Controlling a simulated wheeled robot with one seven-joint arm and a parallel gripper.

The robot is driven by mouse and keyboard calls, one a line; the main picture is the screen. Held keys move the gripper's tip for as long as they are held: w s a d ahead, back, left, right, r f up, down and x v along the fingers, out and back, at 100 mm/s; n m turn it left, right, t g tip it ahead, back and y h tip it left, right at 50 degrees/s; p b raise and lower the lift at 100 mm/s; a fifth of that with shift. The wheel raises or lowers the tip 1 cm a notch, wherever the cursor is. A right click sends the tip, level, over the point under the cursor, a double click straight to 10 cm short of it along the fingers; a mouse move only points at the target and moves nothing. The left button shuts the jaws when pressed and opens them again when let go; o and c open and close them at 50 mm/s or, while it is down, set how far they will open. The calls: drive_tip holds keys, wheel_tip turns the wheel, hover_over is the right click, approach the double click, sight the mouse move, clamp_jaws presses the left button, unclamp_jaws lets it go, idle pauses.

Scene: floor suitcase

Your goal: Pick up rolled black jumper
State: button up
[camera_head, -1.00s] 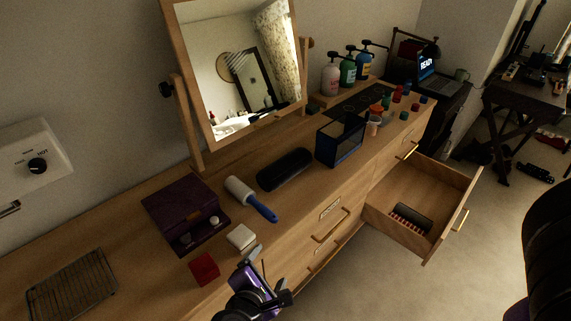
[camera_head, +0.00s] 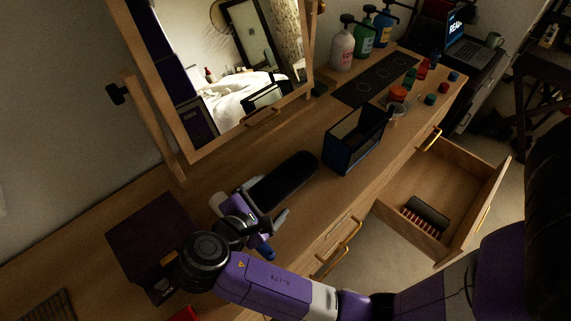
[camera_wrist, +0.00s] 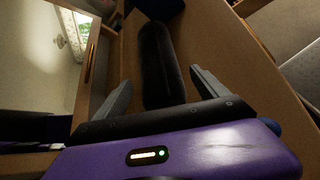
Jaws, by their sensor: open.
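The rolled black jumper (camera_head: 283,182) lies on the wooden dresser top, in front of the mirror. It is a dark, rounded roll. In the wrist view the roll (camera_wrist: 159,68) runs lengthwise away from me, its near end between my fingers. My gripper (camera_head: 262,209) is open at the roll's near left end, one finger on each side. In the wrist view the gripper (camera_wrist: 158,90) shows both fingers spread apart, with visible gaps to the roll. Whether the fingers are down at its height is hard to tell.
A dark open-fronted box (camera_head: 355,140) stands just right of the roll. A purple box (camera_head: 150,240) is to the left, and the mirror (camera_head: 225,60) stands behind. An open drawer (camera_head: 445,190) juts out at the right. The lint roller is mostly hidden by my arm.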

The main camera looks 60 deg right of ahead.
sight(283, 183)
drive_tip(key=x, duration=0.4)
drive_tip(key=p+x, duration=0.1)
drive_tip(key=x, duration=0.1)
drive_tip(key=shift+d+r, duration=0.15)
drive_tip(key=shift+d, duration=0.4)
drive_tip(key=shift+d+f, duration=0.35)
drive_tip(key=shift+d, duration=0.15)
drive_tip(key=c, duration=1.2)
drive_tip(key=shift+c, duration=1.2)
drive_tip(key=shift+r, duration=0.15)
